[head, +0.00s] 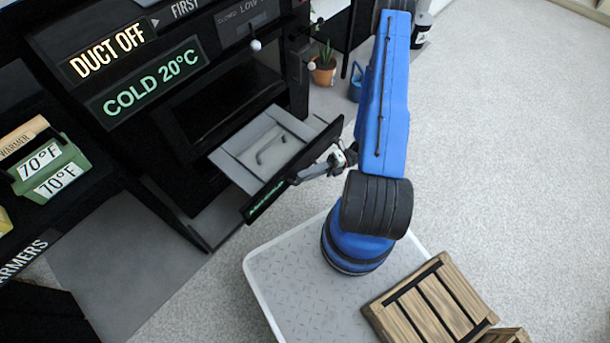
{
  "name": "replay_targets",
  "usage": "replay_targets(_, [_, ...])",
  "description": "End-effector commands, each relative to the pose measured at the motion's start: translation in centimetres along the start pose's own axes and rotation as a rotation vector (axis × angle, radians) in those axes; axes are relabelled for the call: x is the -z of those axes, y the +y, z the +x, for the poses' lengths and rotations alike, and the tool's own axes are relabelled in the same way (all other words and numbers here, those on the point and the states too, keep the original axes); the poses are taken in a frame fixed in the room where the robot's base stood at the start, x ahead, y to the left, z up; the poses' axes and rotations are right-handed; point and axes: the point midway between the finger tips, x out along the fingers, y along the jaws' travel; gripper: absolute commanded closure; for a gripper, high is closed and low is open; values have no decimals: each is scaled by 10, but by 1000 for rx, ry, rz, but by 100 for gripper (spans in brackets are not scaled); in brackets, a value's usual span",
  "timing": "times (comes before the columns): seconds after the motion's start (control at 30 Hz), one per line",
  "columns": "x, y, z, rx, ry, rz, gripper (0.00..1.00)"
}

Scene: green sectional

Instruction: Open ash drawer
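The ash drawer (232,165) is a grey tray with a dark front panel, low in the black stove unit. It stands pulled out, with its inside showing from above. A curved grey piece lies inside it. Green lettering, too small to read, runs along the front panel. My gripper (318,172) is at the outer side of that panel, near its middle, and seems to touch it or its handle. The fingers are small and dark here, so I cannot tell whether they are shut on the handle.
A dark opening lies above the drawer in the stove (225,95). A potted plant (324,72) and a blue watering can (356,82) stand beyond it. Green warmers (50,165) sit on a shelf at left. A wooden crate (432,305) is on my base. Carpet at right is clear.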

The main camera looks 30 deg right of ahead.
Motion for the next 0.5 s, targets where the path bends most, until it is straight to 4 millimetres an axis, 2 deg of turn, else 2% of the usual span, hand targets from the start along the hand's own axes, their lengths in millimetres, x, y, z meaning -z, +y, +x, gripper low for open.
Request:
replay_targets(0.27, [0, 0, -2, -1, 0, 1, 71])
replay_targets(0.37, [0, 0, -8, -1, -2, 0, 71])
replay_targets(0.5, [0, 0, -26, 0, -3, -1, 71])
